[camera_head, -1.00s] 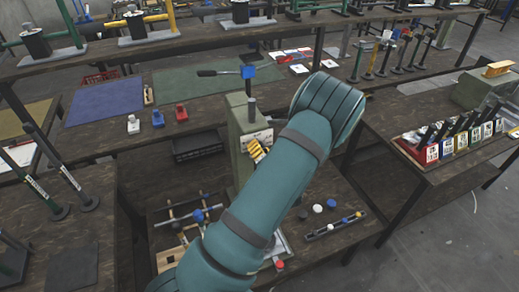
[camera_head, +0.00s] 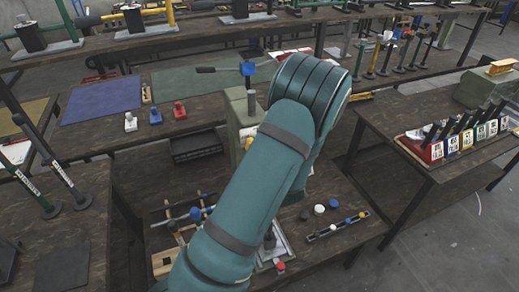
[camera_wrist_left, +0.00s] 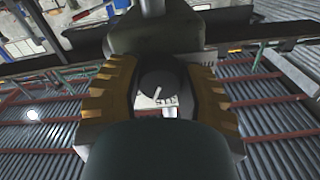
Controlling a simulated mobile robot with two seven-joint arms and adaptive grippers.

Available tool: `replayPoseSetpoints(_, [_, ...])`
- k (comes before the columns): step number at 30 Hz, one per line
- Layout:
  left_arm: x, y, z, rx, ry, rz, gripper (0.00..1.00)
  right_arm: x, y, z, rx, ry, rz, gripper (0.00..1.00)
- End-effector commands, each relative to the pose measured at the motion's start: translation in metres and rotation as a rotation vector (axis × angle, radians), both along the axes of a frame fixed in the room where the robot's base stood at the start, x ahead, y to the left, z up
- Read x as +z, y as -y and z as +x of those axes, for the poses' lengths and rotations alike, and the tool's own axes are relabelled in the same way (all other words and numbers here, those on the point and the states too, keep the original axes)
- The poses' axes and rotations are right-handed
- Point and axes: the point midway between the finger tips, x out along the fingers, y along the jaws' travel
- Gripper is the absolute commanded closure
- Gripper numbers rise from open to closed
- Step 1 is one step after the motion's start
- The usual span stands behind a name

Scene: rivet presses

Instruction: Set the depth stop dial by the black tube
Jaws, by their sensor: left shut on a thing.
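In the left wrist view, a round dark dial (camera_wrist_left: 157,82) with a white pointer mark sits between the fingers of my left gripper (camera_wrist_left: 158,95), which is shut on it. A pale plate with small markings (camera_wrist_left: 146,102) shows behind the dial. In the head view, my teal left arm hides the gripper, the dial and much of the grey-green press (camera_head: 235,108). I cannot tell which item is the black tube; black cylinders on pale bases (camera_head: 133,19) stand on the back shelf. My right gripper is not in view.
A rail with small coloured knobs (camera_head: 337,228) lies right of my arm. A rack of numbered blocks (camera_head: 452,143) stands on the right table. Blue and green mats (camera_head: 103,101) lie on the middle bench, with small red, blue and white pieces in front.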

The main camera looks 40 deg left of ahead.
Motion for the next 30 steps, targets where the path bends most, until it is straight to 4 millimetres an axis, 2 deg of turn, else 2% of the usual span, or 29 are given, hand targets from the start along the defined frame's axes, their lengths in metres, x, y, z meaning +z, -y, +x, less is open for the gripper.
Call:
replayPoseSetpoints(1, [-0.003, 0.0, 0.0, 0.001, 0.042, -0.021, 0.98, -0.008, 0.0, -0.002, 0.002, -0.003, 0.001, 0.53])
replayPoseSetpoints(12, [-0.002, 0.0, 0.0, 0.0, 0.29, -0.148, 0.98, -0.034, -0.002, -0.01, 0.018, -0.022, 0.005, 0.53])
replayPoseSetpoints(21, [0.0, 0.0, 0.0, -0.001, 0.39, -0.2, 0.98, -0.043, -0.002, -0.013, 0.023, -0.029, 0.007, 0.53])
replayPoseSetpoints(30, [0.001, 0.0, 0.0, -0.001, 0.413, -0.212, 0.98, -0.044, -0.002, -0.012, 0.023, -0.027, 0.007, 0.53])
